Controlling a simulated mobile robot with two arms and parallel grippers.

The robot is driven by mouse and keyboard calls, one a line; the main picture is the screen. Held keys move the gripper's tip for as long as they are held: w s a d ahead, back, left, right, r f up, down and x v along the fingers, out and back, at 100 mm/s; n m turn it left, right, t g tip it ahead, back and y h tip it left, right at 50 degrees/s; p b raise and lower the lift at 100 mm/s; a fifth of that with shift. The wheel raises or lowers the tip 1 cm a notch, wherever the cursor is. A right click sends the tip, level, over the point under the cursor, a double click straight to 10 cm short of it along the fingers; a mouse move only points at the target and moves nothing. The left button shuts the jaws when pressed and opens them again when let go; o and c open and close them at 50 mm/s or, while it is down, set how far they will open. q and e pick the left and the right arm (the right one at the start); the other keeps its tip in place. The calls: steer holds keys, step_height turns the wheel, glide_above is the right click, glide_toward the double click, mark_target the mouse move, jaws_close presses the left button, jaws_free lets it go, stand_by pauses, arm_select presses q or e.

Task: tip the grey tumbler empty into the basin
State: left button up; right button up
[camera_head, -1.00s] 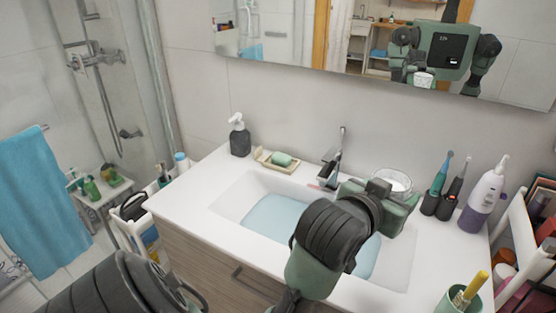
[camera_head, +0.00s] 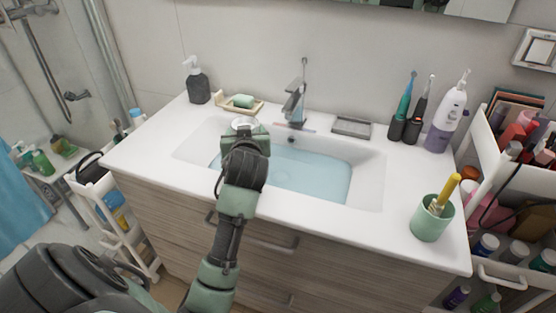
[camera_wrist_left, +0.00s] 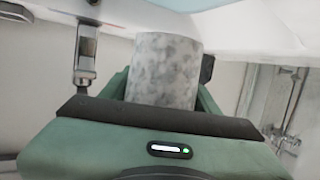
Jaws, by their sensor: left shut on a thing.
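My left gripper (camera_head: 243,130) is shut on the grey tumbler (camera_wrist_left: 163,70), which shows mottled grey between the fingers in the left wrist view. In the head view only the tumbler's pale rim (camera_head: 244,121) shows behind the gripper. The gripper and tumbler appear over the left back part of the white basin (camera_head: 372,185), left of the tap (camera_head: 294,102). The basin holds pale blue water (camera_head: 310,176). In the left wrist view the room appears upside down, and I cannot tell how far the tumbler is tilted or what is in it. My right gripper is out of view.
A soap dish with green soap (camera_head: 243,101) and a dark pump bottle (camera_head: 198,83) stand at the back left. A grey tray (camera_head: 352,127) lies right of the tap. Toothbrushes (camera_head: 405,110) and a white-purple bottle (camera_head: 447,115) stand at the back right; a green cup (camera_head: 432,222) is front right.

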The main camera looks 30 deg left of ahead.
arm_select(q)
steer(key=s+a+f+n+g+y+b, duration=0.1)
steer(key=a+f, duration=0.2)
steer(key=a, duration=0.2)
steer(key=shift+f, duration=0.35)
steer(key=shift+d+r+y, duration=0.1)
steer(key=shift+r+y, duration=0.1)
steer(key=shift+y, duration=0.1)
steer(key=shift+w+d+r+m+g+y+p, duration=0.1)
steer(key=shift+w+d+m+g+y+p, duration=0.35)
steer(key=shift+m, duration=0.55)
steer(key=shift+w+d+r+m+g+y+p, duration=0.15)
steer(key=shift+w+d+m+g+y, duration=0.15)
steer(key=shift+w+d+m, duration=0.5)
steer(key=shift+s+a, duration=0.1)
steer(key=shift+a, duration=0.15)
steer(key=shift+d+f+m, duration=0.15)
steer(key=shift+f+m, duration=0.05)
steer(key=shift+m, duration=0.3)
